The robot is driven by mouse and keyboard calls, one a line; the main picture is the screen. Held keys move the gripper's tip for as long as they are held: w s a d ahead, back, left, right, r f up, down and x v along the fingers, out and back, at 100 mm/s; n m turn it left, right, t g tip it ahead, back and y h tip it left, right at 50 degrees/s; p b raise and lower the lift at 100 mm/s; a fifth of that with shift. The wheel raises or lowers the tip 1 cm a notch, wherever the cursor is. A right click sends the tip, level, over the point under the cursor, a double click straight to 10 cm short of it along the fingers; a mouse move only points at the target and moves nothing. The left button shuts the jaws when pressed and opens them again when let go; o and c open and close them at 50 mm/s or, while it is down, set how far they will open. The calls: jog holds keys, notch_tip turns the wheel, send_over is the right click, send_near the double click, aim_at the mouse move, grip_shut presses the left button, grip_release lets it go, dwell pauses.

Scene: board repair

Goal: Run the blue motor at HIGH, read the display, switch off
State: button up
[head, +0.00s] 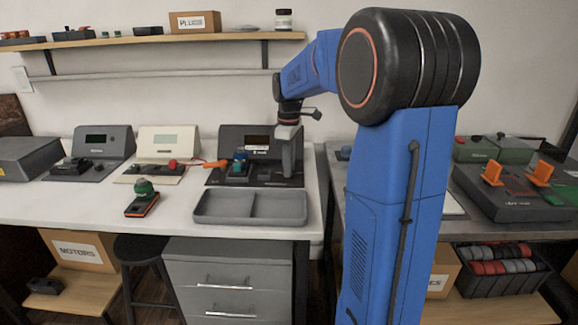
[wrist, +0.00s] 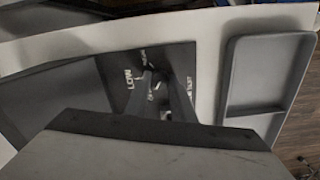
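A dark test station (head: 228,137) stands at the back of the white bench with a small display (head: 257,140), whose reading is too small to make out. A blue-topped part (head: 241,155), which looks like the blue motor, sits on the left of its base. My gripper (head: 287,168) points down over the right of that base, beside the motor. In the wrist view, my fingers (wrist: 155,88) reach down around a small dark knob (wrist: 150,78) on the panel, with white labels including LOW (wrist: 128,78). Whether they grip the knob is unclear, and its setting cannot be read.
A grey two-part tray (head: 250,221) lies just in front of the station; it also shows in the wrist view (wrist: 232,75). An orange-and-black device with a green top (head: 143,197) lies to the left. A cream station (head: 165,143) and another dark station (head: 98,140) stand further left.

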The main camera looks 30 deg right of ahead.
grip_shut()
